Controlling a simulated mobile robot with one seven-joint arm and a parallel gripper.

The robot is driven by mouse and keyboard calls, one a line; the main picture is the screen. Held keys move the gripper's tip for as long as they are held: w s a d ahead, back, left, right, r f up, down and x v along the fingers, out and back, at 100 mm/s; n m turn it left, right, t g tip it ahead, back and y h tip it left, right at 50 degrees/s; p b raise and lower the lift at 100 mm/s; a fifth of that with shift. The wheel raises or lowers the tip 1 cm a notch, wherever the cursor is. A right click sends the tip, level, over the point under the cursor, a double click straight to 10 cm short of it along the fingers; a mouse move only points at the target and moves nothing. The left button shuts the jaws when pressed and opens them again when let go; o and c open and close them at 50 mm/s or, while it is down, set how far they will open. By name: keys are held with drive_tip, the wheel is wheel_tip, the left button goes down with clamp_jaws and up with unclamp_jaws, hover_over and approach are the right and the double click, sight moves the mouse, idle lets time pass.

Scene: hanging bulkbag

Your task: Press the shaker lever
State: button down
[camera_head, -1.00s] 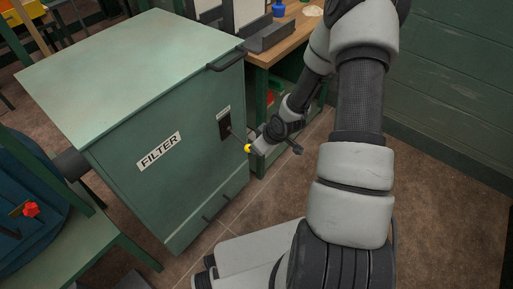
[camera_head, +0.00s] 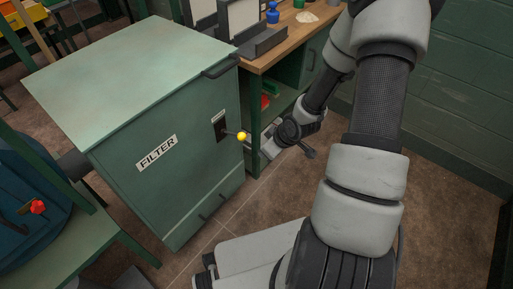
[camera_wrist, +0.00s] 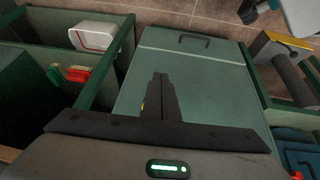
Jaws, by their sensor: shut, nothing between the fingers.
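The shaker lever is a thin dark stem with a yellow knob (camera_head: 241,136). It sticks out from a dark slotted plate (camera_head: 221,129) on the front of the green filter cabinet (camera_head: 150,175), tilted slightly down. My gripper (camera_head: 253,147) is just to the right of and below the knob; whether they touch I cannot tell. In the wrist view, my gripper's two fingers (camera_wrist: 161,78) are shut together with nothing between them. A sliver of the yellow knob (camera_wrist: 143,107) shows left of the fingers, mostly hidden by them.
A wooden-topped green bench (camera_head: 300,35) with shelves stands right of the cabinet, close to my arm. A green frame with a blue bag (camera_head: 28,215) and red knob stands at left. The floor (camera_head: 270,195) in front is bare.

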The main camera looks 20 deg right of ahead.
drive_tip(key=shift+s+d+r+p, duration=0.2)
drive_tip(key=shift+s+d+r, duration=0.25)
drive_tip(key=shift+s, duration=0.2)
drive_tip(key=shift+s+d+r+p, duration=0.15)
drive_tip(key=shift+s+d+r, duration=0.15)
drive_tip(key=shift+s+r, duration=0.3)
drive_tip(key=shift+f, duration=0.1)
idle(1.5)
